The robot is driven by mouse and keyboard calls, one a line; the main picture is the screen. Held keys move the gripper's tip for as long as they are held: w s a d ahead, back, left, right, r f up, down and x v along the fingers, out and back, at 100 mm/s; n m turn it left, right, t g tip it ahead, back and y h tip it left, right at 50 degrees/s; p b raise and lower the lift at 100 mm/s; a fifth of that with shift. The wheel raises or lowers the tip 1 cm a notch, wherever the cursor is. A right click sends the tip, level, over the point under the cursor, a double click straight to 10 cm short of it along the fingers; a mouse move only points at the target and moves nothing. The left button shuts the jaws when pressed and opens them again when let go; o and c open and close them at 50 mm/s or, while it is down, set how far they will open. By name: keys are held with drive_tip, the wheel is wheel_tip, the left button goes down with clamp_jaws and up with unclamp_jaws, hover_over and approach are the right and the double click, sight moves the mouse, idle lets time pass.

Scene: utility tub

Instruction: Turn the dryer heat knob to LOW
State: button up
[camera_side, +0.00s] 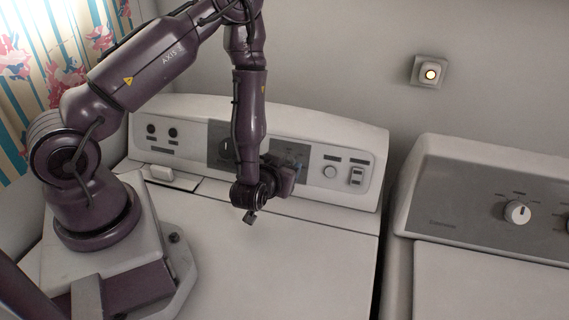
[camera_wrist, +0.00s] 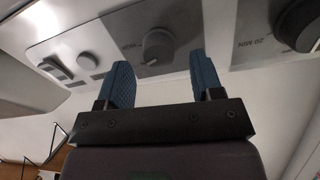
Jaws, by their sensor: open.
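A grey heat knob (camera_wrist: 158,48) on a grey patch of the control panel shows in the wrist view. It lies ahead of my gripper (camera_wrist: 161,70), between the two blue fingers as seen there, with the panel beyond. The fingers are open and stand apart from each other; I cannot tell whether either touches the knob. In the side view my gripper (camera_side: 297,167) is close to the panel (camera_side: 316,152) and hides this knob.
A larger dark dial (camera_wrist: 300,24) marked in minutes sits right of the knob in the wrist view. A rocker switch (camera_side: 357,176) and a round button (camera_side: 330,171) are on the panel's right. A second machine's knob (camera_side: 518,212) is farther right. The lid (camera_side: 310,250) is clear.

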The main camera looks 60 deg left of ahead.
drive_tip(key=shift+x, duration=1.25)
drive_tip(key=c, duration=0.9)
drive_tip(key=shift+s+n, duration=0.1)
drive_tip(key=shift+n, duration=1.9)
drive_tip(key=o, duration=0.9)
drive_tip(key=v, duration=1.3)
